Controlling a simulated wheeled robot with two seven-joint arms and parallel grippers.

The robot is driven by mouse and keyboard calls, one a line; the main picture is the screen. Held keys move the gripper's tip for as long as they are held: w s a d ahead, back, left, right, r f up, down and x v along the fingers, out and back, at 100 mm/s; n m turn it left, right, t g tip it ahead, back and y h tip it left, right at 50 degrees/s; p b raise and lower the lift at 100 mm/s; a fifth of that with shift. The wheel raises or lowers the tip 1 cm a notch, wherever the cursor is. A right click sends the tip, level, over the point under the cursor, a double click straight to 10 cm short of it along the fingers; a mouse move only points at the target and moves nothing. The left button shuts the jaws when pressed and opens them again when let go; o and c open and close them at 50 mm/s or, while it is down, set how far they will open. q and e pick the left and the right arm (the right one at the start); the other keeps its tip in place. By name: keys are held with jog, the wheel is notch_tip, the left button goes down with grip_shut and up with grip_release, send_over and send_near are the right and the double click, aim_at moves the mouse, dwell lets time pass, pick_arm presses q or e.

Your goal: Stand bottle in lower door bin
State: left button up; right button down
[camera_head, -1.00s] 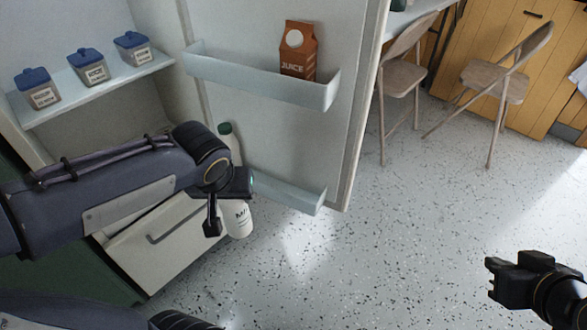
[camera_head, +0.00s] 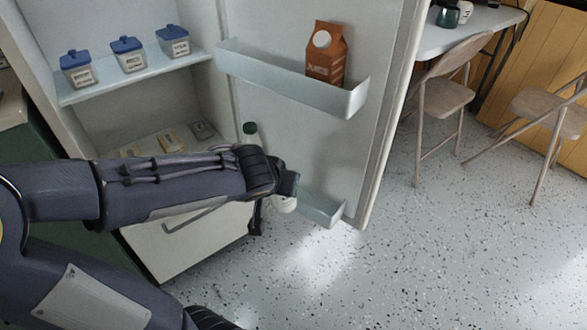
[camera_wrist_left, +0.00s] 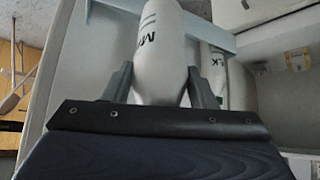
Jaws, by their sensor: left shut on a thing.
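In the left wrist view the bottle (camera_wrist_left: 160,55) lies between the two fingers of the gripper (camera_wrist_left: 160,88). A pale bin-like strip (camera_wrist_left: 208,32) runs behind it there. I cannot tell whether the bottle's base is inside the bin. My right gripper is not in view.
A second white lettered bottle (camera_wrist_left: 216,75) shows beside the held one. The upper door bin (camera_head: 290,82) holds a juice carton (camera_head: 326,55). Blue-lidded jars (camera_head: 128,55) stand on the fridge shelf (camera_head: 140,76). Folding chairs (camera_head: 445,95) stand right of the open door; the floor between is clear.

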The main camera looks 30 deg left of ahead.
pick_arm(q)
jog(key=w+a+f, duration=0.1)
jog(key=w+f, duration=0.1)
jog(key=w, duration=0.1)
jog(key=w+f+b, duration=0.1)
jog(key=w+f, duration=0.1)
jog(key=w, duration=0.1)
jog(key=w+a+f+b, duration=0.1)
jog(key=w, duration=0.2)
jog(key=shift+w+a+f, duration=0.3)
jog(key=shift+f, duration=0.1)
jog(key=w+g+p, duration=0.2)
jog(key=w+a+f+g+p, duration=0.1)
jog(key=p, duration=0.1)
jog(key=shift+w+g+h, duration=0.15)
jog(key=shift+g+h, duration=0.15)
jog(key=shift+h, duration=0.1)
